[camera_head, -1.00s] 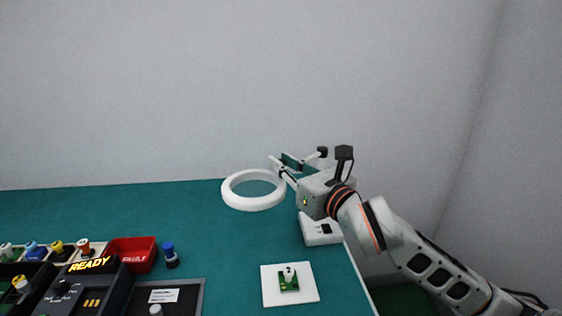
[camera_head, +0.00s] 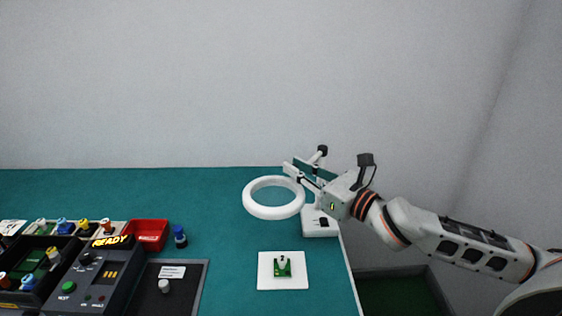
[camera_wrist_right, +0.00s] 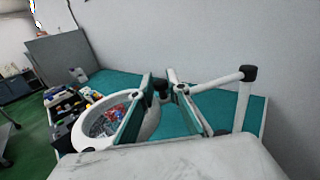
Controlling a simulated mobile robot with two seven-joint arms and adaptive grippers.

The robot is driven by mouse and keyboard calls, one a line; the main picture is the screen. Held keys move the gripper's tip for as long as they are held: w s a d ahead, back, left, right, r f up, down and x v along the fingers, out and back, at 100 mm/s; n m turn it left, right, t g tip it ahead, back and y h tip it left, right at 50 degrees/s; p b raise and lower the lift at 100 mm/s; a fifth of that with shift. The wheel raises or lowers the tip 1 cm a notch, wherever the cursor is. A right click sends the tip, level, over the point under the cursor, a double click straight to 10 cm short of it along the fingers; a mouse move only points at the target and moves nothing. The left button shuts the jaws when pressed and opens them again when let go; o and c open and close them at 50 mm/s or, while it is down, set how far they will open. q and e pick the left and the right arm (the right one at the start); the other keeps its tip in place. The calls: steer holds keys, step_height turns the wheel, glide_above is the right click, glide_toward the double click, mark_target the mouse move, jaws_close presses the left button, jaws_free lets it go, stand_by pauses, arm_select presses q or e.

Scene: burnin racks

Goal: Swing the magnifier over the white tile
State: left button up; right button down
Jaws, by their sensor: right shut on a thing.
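The magnifier's white ring head (camera_head: 274,214) is up behind the white tile in the head view, and its arm runs right to a post on a white base (camera_head: 320,228). The white tile (camera_head: 265,283) lies flat on the green bench, with a small green board bearing a pale part (camera_head: 282,267) on it. My right gripper (camera_head: 318,187) is shut on the magnifier arm beside the ring. The right wrist view shows the ring (camera_wrist_right: 151,122) and the gripper's fingers (camera_wrist_right: 160,95) around the arm. My left gripper is in neither view.
Trays with several coloured parts (camera_head: 40,270) are at far left. The bench's right edge is close to the base.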

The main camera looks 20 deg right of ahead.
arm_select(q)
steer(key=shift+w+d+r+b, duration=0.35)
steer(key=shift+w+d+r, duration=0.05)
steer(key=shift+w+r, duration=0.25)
arm_select(e)
steer(key=shift+s+d+n+g+y, duration=0.4)
steer(key=shift+s+d+n+y, duration=0.15)
steer(key=shift+d+y, duration=0.2)
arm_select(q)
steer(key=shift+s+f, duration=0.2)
arm_select(e)
steer(key=shift+a, duration=0.1)
steer(key=c, duration=2)
jaws_free()
steer(key=shift+c, duration=0.2)
steer(key=shift+o, duration=0.6)
steer(key=shift+s, duration=0.15)
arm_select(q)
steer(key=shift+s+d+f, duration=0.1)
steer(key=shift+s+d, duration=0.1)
